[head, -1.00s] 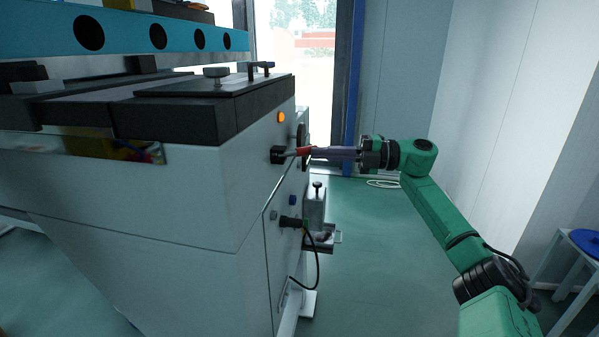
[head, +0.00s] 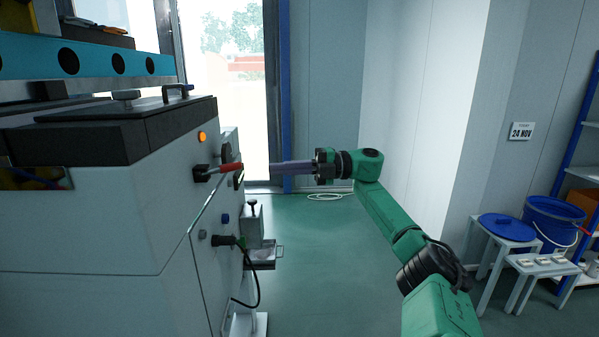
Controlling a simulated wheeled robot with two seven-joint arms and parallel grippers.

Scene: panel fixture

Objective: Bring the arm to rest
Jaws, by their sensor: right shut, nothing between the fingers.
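My right arm, green with dark joints, comes in from the lower right. Its right gripper (head: 257,167) points left at the machine's side face, shut and empty. The grey-purple gripper body lies just right of a lever with a red grip (head: 231,167) on that face. In this view the fingertips come close to the red grip's end; whether they touch cannot be told. My left gripper is not in view.
The large white machine (head: 110,225) fills the left side. An orange lamp (head: 202,137), a plugged black cable (head: 258,290) and a small tray (head: 263,257) are on its face. Green floor (head: 325,265) is clear below the arm. Stools and a blue bucket (head: 553,217) stand right.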

